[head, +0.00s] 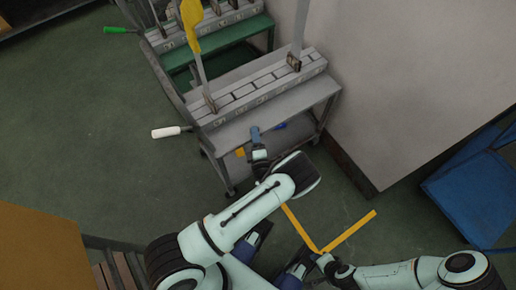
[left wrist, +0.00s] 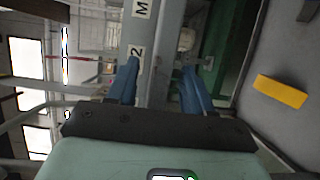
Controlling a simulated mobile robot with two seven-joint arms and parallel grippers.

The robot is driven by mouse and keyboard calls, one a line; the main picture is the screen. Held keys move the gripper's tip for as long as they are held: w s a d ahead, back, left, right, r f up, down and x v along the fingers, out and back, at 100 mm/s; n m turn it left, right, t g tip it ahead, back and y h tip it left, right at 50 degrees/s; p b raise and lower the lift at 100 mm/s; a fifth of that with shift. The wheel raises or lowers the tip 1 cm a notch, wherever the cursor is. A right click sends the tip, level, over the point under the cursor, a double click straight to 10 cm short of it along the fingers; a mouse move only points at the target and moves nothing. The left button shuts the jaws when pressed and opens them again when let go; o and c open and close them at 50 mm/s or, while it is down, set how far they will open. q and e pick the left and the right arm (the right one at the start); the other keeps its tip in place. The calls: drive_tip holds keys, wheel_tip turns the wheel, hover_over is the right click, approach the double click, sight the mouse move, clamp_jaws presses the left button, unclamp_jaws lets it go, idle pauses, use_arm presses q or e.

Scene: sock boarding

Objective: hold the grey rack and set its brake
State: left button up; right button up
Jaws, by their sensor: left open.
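The grey rack (head: 270,104) stands against the wall, with a slotted top rail and upright boards on it. A white-handled lever (head: 170,131) sticks out from its left end; I cannot tell whether it is the brake or how it is set. My left gripper (head: 267,130) is open at the rack's near side, its blue fingers apart. In the left wrist view, the fingers (left wrist: 160,78) point at a grey part of the rack (left wrist: 162,45) labelled "M" and "2"; contact is unclear. My right gripper (head: 310,267) is low at the bottom, partly hidden; its jaws are unclear.
A green rack (head: 222,40) with a green-handled lever (head: 118,30) stands behind. Yellow floor tape (head: 320,250) marks a corner in front. A pale wall (head: 410,80) and a blue object (head: 475,195) are on the right.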

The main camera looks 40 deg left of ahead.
use_arm(q)
drive_tip(key=shift+x, duration=1.05)
use_arm(e)
drive_tip(key=shift+w+d+f, duration=0.1)
drive_tip(key=shift+w+f, duration=0.1)
drive_tip(key=shift+w, duration=0.1)
use_arm(q)
clamp_jaws()
idle(0.3)
